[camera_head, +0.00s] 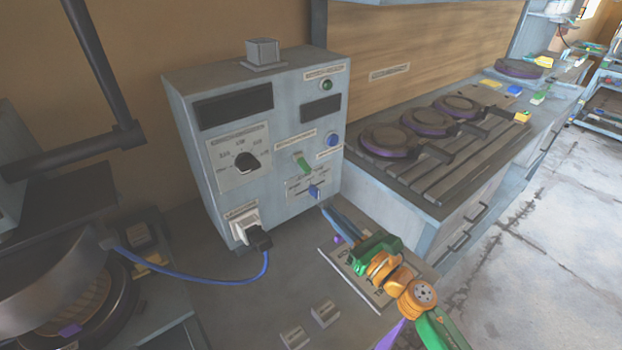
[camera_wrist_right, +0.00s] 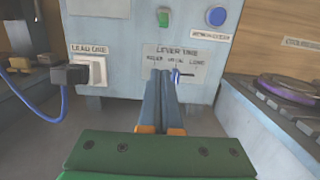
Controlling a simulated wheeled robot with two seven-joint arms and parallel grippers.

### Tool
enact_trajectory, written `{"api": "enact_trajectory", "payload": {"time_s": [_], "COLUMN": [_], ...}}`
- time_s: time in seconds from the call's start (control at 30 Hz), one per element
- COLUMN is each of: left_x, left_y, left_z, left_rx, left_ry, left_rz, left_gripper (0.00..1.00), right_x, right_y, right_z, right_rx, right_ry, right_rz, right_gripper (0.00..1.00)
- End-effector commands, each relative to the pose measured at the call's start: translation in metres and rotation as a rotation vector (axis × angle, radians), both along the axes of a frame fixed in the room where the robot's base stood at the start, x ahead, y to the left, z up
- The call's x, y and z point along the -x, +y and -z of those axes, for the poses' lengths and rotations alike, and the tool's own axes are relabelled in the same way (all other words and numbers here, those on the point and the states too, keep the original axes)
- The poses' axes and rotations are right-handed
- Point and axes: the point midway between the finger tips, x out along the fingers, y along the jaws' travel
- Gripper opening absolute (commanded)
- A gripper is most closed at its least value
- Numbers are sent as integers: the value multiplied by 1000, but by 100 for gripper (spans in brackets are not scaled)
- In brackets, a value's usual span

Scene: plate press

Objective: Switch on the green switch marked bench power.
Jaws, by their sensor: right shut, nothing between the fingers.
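The green switch (camera_head: 303,164) sits on the front of a pale grey control box (camera_head: 215,190), under a label too small to read; its lever leans up and to the left in the head view. The green switch also shows at the top of the right wrist view (camera_wrist_right: 163,17). My right gripper (camera_head: 327,212) is shut and empty, its blue fingers (camera_wrist_right: 163,84) pointing at the box below the green switch. The fingertips are beside the blue lever (camera_wrist_right: 184,76) of the lever time panel; I cannot tell if they touch it. My left gripper is not in view.
A blue button (camera_head: 333,140) is right of the switch and a black dial (camera_head: 246,162) is to its left. A plug with a blue cable (camera_head: 200,278) is in the lower left socket. A bench with several round purple-edged plates (camera_head: 390,139) stands right.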

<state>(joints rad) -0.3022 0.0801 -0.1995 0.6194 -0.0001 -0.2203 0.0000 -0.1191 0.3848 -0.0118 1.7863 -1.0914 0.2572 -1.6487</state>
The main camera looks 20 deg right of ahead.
Motion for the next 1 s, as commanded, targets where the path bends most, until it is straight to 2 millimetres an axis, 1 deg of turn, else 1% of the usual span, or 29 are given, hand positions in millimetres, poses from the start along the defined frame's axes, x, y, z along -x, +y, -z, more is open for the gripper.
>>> {"api": "enact_trajectory", "payload": {"time_s": [0.1, 0.23, 0.4, 0.47, 0.5, 0.63, 0.77, 1.0], "left_x": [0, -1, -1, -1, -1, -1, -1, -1], "left_y": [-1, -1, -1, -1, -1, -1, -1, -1], "left_z": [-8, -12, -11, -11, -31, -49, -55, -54], "left_rx": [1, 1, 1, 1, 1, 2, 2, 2], "left_ry": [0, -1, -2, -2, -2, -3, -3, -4], "left_rz": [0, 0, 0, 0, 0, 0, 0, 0], "left_gripper": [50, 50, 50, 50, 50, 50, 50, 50], "right_x": [-19, -45, -81, -92, -85, -77, -73, -72], "right_y": [7, 17, 29, 34, 32, 28, 27, 26], "right_z": [-7, -9, -11, -13, -29, -44, -48, -47], "right_rx": [-3, -5, -5, -5, -2, -3, -3, -3], "right_ry": [-3, -1, -2, -1, 1, 1, 1, 0], "right_rz": [0, -1, 1, -1, 0, 0, 0, 0], "right_gripper": [0, 0, 0, 0, 0, 0, 0, 0]}}
